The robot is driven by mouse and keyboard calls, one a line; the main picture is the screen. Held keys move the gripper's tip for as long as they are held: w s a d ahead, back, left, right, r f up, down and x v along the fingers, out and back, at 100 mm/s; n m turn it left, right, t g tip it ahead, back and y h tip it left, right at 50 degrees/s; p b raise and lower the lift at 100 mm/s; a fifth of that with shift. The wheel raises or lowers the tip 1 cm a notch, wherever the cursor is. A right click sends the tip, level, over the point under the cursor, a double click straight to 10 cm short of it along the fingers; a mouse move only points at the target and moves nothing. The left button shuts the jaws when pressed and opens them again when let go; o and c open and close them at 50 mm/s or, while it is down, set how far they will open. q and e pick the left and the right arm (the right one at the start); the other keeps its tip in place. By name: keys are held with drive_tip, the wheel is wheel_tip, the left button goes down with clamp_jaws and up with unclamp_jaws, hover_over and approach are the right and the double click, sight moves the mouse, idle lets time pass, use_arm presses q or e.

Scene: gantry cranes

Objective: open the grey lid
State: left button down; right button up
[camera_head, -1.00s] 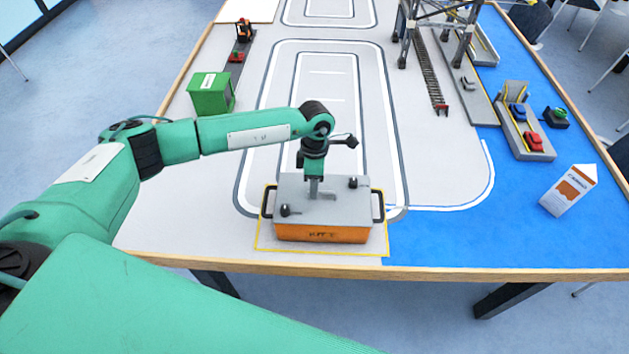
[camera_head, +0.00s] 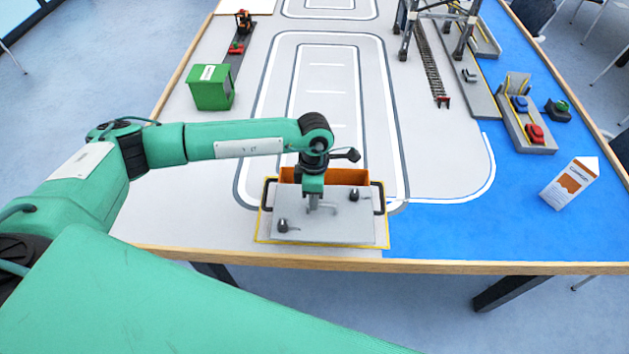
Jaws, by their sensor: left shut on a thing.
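The grey lid (camera_head: 340,229) lies over the near part of the orange box (camera_head: 345,177) at the table's front. The box's far part is uncovered and shows orange behind the lid; its near face is hidden. Two small dark knobs and a grey handle are on the lid. My left gripper (camera_head: 318,206) is above the lid, pointing down, shut on the lid's handle. I cannot tell how high the lid is above the box. My right gripper is not in view.
A yellow outline on the table frames the box, with black side handles (camera_head: 380,197). A green container (camera_head: 211,90) stands at the back left, a carton (camera_head: 570,190) at the right. A crane (camera_head: 440,25) stands at the back right. The grey table left of the box is clear.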

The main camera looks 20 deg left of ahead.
sight(312, 226)
use_arm(q)
drive_tip(key=s, duration=0.2)
drive_tip(key=s+d, duration=0.1)
drive_tip(key=s, duration=0.1)
drive_tip(key=shift+s+d+b, duration=0.15)
drive_tip(key=shift+s+b, duration=0.15)
drive_tip(key=shift+b, duration=0.05)
drive_tip(key=c, duration=1.5)
unclamp_jaws()
drive_tip(key=shift+r, duration=0.1)
drive_tip(key=shift+w+r, duration=0.15)
drive_tip(key=shift+r, duration=0.2)
drive_tip(key=shift+w+a+r+b, duration=0.15)
drive_tip(key=shift+w+r+b, duration=0.4)
drive_tip(key=shift+r, duration=1.55)
drive_tip(key=shift+w+a+r+b, duration=0.15)
drive_tip(key=shift+r+b, duration=0.65)
drive_tip(key=shift+r, duration=1.35)
drive_tip(key=shift+w+a+r+b, duration=0.1)
drive_tip(key=shift+w+r+b, duration=0.45)
drive_tip(key=shift+r, duration=1.55)
drive_tip(key=shift+s, duration=0.1)
